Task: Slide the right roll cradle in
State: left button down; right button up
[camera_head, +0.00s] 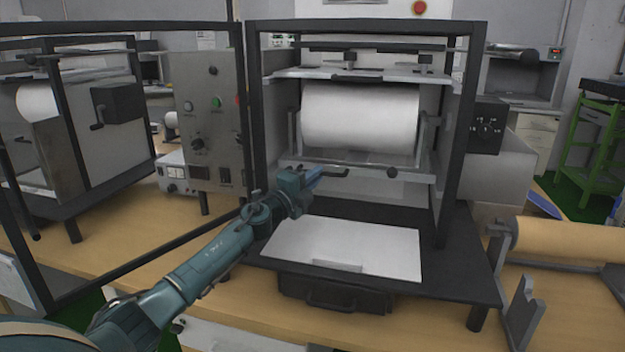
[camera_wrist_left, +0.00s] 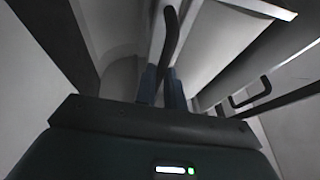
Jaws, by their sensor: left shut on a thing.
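A white roll (camera_head: 360,118) lies across a metal cradle inside the black-framed machine (camera_head: 455,130) in front of me. My left gripper (camera_head: 314,176) is at the left part of this bar, shut on a black handle (camera_head: 336,173). In the left wrist view the left gripper's fingers (camera_wrist_left: 162,88) are closed around the black handle (camera_wrist_left: 171,35). The fingers hide the held part. My right gripper is out of view.
A white plate (camera_head: 343,245) lies below the cradle, above a dark drawer (camera_head: 335,292). A control panel (camera_head: 210,118) stands to the left. A brown roll (camera_head: 562,241) rests on supports at the right. A black box (camera_head: 487,127) is on the machine's right side.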

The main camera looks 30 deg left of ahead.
pick_arm(q)
jog(key=c, duration=1.9)
grip_release()
jog(key=shift+a+r, duration=0.15)
jog(key=o, duration=0.3)
jog(key=shift+w, duration=0.15)
jog(key=shift+o, duration=0.6)
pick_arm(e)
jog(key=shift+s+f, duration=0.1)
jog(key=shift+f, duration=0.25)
pick_arm(q)
jog(key=v, duration=1.3)
jog(key=shift+b, duration=0.45)
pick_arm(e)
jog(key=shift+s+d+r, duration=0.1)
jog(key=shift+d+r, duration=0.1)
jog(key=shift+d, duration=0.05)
